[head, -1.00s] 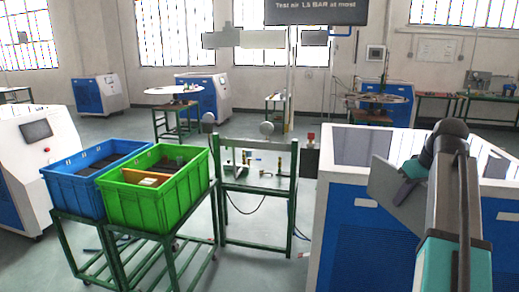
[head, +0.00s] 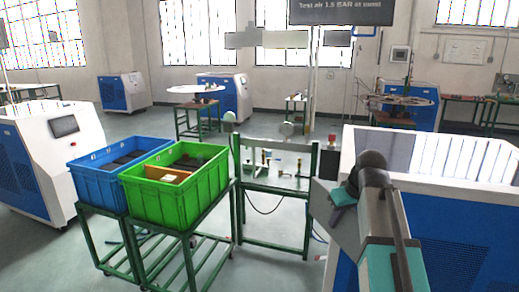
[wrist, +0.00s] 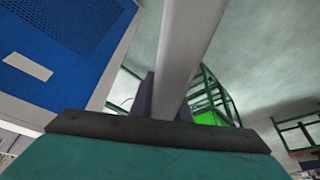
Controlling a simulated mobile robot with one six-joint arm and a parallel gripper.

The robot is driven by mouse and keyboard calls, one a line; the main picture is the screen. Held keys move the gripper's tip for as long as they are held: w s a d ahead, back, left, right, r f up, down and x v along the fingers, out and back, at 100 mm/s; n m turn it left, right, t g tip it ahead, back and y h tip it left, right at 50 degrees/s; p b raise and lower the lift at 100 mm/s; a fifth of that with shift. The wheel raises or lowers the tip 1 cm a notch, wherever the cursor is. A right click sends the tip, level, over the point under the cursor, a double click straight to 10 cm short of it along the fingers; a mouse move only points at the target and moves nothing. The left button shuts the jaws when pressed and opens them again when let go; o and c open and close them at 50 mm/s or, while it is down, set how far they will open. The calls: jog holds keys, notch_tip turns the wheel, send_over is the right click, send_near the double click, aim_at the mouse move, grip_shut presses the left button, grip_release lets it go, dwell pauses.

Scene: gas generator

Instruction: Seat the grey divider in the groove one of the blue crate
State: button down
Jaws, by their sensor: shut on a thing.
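My gripper (head: 341,197) is at the right in the head view, in front of a white and blue cabinet. It is shut on the grey divider (head: 322,208), a flat grey plate. In the wrist view the divider (wrist: 195,45) shows edge-on, running up from between the dark fingers (wrist: 165,105). The blue crate (head: 98,187) stands at the left on a green stand, well apart from my gripper. Dark pieces lie inside it. Its grooves cannot be made out, and the green crate hides part of its near side.
The green crate (head: 207,193) stands against the blue crate's right side and holds an orange-brown part. A green workbench (head: 275,197) with small tools is behind, between the crates and my arm. The cabinet (head: 440,215) is close on the right. Open floor lies in front of the bench.

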jog(key=a+f+m+h, duration=0.1)
jog(key=a+f+m, duration=0.2)
jog(key=a, duration=0.4)
jog(key=shift+a+f+m, duration=0.2)
jog(key=shift+f+m, duration=0.2)
jog(key=shift+f, duration=0.5)
jog(key=s+f, duration=0.5)
jog(key=f, duration=0.1)
jog(key=shift+f, duration=0.35)
notch_tip(320, 180, up, 7)
jog(key=w, duration=0.1)
jog(key=shift+w+f, duration=0.15)
jog(key=shift+w, duration=0.05)
dwell(0.5)
